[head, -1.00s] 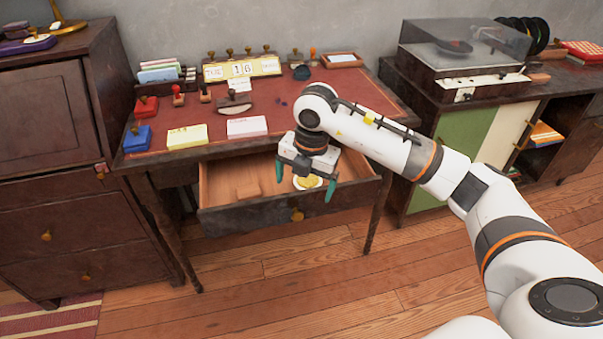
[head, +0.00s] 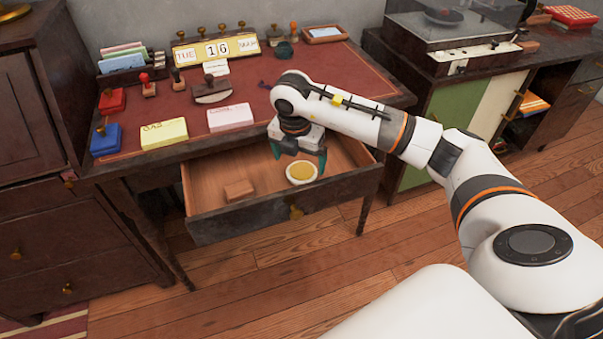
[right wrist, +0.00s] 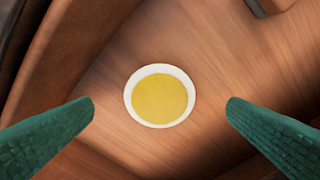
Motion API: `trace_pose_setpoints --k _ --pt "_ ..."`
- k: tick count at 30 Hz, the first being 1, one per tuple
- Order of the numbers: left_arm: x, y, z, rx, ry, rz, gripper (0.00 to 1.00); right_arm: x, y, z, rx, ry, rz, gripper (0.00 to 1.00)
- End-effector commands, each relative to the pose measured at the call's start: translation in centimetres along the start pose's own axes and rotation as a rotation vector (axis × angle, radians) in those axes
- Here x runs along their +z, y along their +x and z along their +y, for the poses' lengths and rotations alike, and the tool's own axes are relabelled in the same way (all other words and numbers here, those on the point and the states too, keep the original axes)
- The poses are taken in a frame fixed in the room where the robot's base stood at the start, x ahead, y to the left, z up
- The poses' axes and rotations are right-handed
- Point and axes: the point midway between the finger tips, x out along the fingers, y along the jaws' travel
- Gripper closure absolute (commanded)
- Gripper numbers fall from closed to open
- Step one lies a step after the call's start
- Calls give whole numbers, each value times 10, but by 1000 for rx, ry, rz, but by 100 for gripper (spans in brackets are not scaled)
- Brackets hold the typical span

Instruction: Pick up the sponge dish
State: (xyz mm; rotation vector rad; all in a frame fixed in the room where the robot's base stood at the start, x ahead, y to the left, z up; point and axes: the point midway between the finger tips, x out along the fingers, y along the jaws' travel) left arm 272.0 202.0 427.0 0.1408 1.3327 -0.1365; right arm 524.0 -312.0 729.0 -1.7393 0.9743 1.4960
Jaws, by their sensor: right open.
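The sponge dish is a small round white dish with a yellow sponge (head: 302,173) in it. It lies in the open desk drawer, near the drawer's front wall. It also shows near the middle of the right wrist view (right wrist: 160,96). My right gripper (head: 298,158) is over the drawer, just behind the dish in the head view. Its green fingers (right wrist: 160,108) are wide open, one on each side of the dish in the wrist view, with nothing between them touching it. My left gripper is not in view.
The open drawer (head: 240,216) has low walls around the dish. A small wooden block (head: 239,190) lies in it to the left. The red desk top (head: 245,95) above holds stamps, note pads and a calendar (head: 215,48). A record player cabinet stands right.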

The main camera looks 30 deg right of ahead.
Motion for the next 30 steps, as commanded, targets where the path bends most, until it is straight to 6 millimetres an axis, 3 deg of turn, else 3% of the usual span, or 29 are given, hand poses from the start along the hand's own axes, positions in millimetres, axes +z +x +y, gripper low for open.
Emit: trace_pose_setpoints --k 9,18,28,30 --pt "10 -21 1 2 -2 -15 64 -4 45 1 4 0 -2 3" --pt "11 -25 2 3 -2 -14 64 -5 49 0 1 -1 0 3" --pt "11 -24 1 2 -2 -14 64 -5 49 0 1 -1 0 56" --pt "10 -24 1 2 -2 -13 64 -5 48 0 0 0 0 58"
